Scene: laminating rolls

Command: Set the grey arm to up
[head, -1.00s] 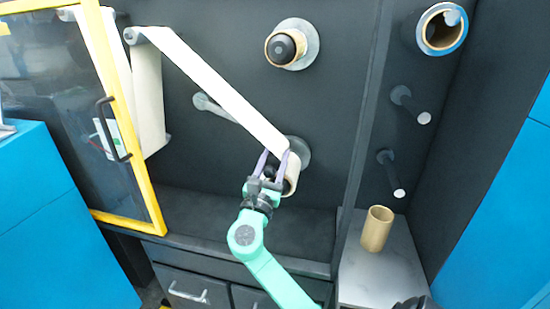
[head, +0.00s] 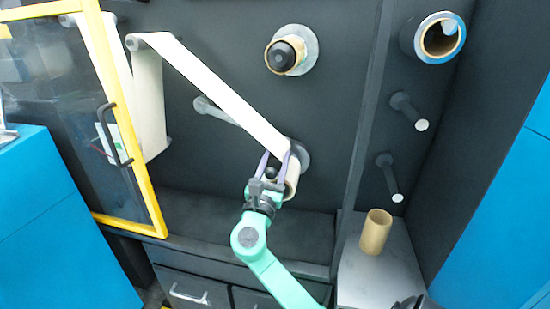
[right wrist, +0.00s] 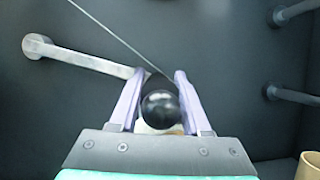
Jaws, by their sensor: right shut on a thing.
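The grey arm (head: 218,111) is a slim bar on the dark back panel. It runs from a round pivot at its upper left down to the right, and its lower end is hidden behind the pale web (head: 215,87). The right wrist view also shows the grey arm (right wrist: 85,60), sloping towards my fingers. My left gripper is not in view.
An upper spindle (head: 287,53) with a black knob sits above. A yellow-framed door (head: 153,205) stands at the left. At the right are two pegs (head: 408,108), a roll on a holder (head: 440,38) and a cardboard core (head: 376,232) on a grey ledge.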

